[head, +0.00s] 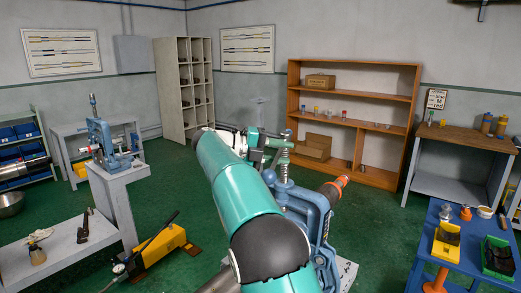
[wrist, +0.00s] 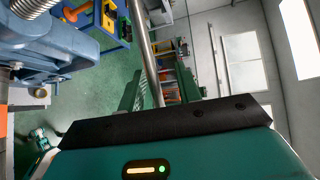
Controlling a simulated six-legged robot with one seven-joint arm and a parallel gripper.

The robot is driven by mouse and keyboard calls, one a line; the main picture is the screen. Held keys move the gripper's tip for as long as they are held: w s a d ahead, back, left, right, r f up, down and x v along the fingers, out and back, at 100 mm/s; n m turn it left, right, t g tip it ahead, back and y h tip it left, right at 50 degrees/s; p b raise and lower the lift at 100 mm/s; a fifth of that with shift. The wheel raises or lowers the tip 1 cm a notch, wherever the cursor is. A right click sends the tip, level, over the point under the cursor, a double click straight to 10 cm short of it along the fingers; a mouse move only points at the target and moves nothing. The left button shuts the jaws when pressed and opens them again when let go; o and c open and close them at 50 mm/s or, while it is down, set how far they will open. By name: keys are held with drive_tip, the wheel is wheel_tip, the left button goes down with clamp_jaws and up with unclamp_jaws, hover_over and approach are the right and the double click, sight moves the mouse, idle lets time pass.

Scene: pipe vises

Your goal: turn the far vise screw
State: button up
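A blue vise (head: 318,215) with an upright screw (head: 284,165) stands right behind my teal arm in the head view. Another blue vise (head: 104,142) stands on a grey pedestal farther left. In the wrist view a blue vise body (wrist: 40,48) and part of a thread (wrist: 32,8) show at upper left. My gripper (head: 272,142) is by the top of the nearer vise's screw. In the wrist view my gripper (wrist: 158,78) is open, its two green fingers apart. A thin metal bar (wrist: 147,45) runs between them, with gaps visible on both sides. I cannot tell whether it touches them.
An orange-ended pipe (head: 334,188) sits at the nearer vise. A blue table (head: 465,245) with a yellow bin (head: 447,240) is at right. A yellow tool (head: 160,250) and a low grey bench (head: 50,255) lie at left. Green floor is clear toward the wooden shelf (head: 345,118).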

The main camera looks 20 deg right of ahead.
drive_tip(key=v, duration=1.3)
drive_tip(key=shift+r, duration=0.1)
drive_tip(key=shift+c, duration=0.2)
